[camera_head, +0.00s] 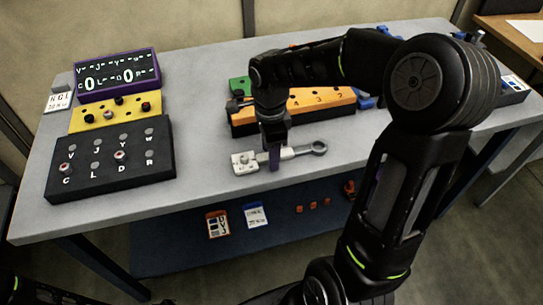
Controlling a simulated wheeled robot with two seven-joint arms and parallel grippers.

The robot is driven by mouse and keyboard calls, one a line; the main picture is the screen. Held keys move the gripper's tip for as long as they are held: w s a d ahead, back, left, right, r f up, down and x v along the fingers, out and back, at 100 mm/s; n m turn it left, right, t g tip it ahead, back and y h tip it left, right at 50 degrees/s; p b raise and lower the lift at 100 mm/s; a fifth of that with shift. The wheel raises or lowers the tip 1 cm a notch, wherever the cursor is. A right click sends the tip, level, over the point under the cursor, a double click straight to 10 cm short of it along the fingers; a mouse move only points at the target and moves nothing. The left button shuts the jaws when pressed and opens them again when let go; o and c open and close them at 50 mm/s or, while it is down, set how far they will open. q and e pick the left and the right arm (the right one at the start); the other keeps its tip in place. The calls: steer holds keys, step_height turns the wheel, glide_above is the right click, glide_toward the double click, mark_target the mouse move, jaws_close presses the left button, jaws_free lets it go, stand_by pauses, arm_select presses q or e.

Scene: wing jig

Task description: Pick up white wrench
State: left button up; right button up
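The white wrench (301,151) lies near the front edge of the grey table, its ring end to the right. Its left end meets a white labelled block (243,163); I cannot tell if they are joined. My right gripper (274,161) points down at the wrench's handle. The other finger is hidden, so I cannot tell whether the gripper is closed on the handle. My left gripper is out of view.
An orange block (318,101) with numbers stands behind the wrench. At left are a black lettered box (110,160), a yellow block (92,116) and a purple-framed display (117,76). A blue lower shelf (180,250) holds cards and small orange parts.

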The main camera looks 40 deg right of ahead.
steer(key=shift+c, duration=0.3)
jaws_close()
stand_by(0.3)
stand_by(0.8)
